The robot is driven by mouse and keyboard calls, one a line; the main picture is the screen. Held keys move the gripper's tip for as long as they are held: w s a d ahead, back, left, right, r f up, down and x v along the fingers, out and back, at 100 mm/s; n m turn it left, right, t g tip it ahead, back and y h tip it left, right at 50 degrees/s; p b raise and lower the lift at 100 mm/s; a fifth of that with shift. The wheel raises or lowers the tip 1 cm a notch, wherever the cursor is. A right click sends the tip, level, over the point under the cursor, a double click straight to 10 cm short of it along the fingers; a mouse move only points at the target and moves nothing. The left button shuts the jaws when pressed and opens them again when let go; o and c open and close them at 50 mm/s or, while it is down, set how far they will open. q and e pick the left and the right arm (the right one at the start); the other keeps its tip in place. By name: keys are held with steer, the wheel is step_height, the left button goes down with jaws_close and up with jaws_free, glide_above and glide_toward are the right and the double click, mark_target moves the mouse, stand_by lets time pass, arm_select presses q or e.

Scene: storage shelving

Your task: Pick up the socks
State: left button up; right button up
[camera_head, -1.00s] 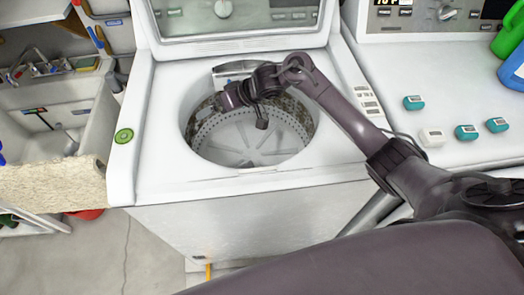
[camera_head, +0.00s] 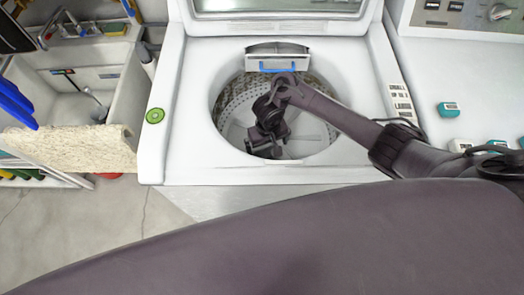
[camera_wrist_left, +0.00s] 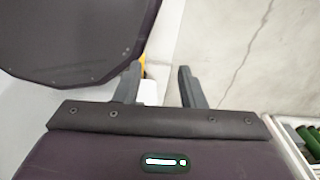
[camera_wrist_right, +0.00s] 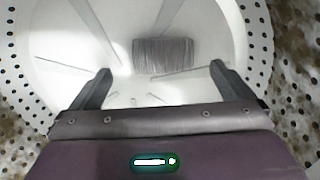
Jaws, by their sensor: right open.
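A grey, ribbed bundle (camera_wrist_right: 163,52), which looks like the socks, lies on the white drum floor in the right wrist view. My right gripper (camera_wrist_right: 160,73) is open and empty, with its fingers spread to either side below the bundle in that view and apart from it. In the head view my right gripper (camera_head: 264,150) points down inside the round opening of the washer (camera_head: 180,120), and the bundle cannot be made out there. My left gripper (camera_wrist_left: 160,80) is open and empty in the left wrist view, over the floor near a white surface.
The drum wall (camera_wrist_right: 258,40) is perforated and curves around my right gripper. The washer's rim surrounds my right arm. A sink (camera_head: 85,85) stands at the left. Another white machine (camera_head: 450,80) with small teal items is at the right.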

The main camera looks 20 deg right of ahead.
mark_target(265, 151)
steer(key=f, duration=0.3)
steer(key=f+b, duration=0.1)
steer(key=f, duration=0.1)
steer(key=shift+w+a+f, duration=0.3)
steer(key=shift+w, duration=0.05)
steer(key=c, duration=0.9)
